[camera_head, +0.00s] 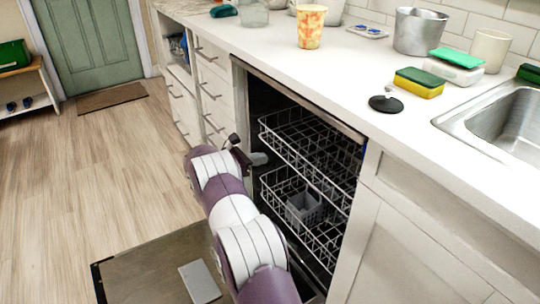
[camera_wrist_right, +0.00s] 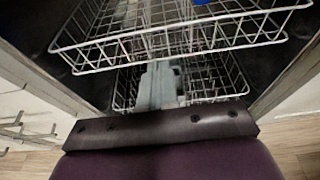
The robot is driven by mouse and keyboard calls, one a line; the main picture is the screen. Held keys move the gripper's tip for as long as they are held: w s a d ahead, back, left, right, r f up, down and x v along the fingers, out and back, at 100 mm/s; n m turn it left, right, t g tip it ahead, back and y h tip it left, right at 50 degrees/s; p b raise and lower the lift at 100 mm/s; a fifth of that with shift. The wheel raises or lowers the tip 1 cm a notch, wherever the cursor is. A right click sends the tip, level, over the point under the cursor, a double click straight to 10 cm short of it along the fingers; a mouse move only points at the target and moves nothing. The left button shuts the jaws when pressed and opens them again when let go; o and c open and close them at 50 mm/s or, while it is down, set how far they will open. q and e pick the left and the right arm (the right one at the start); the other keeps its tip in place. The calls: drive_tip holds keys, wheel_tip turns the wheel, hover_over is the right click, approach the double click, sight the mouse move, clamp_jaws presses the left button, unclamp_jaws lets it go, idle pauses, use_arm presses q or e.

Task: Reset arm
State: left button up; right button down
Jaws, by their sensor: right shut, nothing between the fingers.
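My right arm reaches in from the bottom of the head view toward the open dishwasher. Its gripper (camera_head: 258,158) is at the left side of the dishwasher opening, near the front of the racks. In the right wrist view the grey gripper (camera_wrist_right: 160,75) points at the racks; it is shut with nothing in it. The upper rack (camera_head: 310,140) and the lower rack (camera_head: 330,240) show in the head view, and the upper rack (camera_wrist_right: 180,35) also fills the top of the right wrist view. My left gripper is not in view.
The dishwasher door (camera_head: 150,265) lies open, low over the floor. A grey basket (camera_head: 304,209) sits in the lower rack. The white counter (camera_head: 345,75) above holds a patterned cup (camera_head: 311,27), a metal pot (camera_head: 415,32) and sponges (camera_head: 420,82). The wooden floor (camera_head: 100,170) at left is clear.

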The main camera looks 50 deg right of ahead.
drive_tip(key=shift+v, duration=1.5)
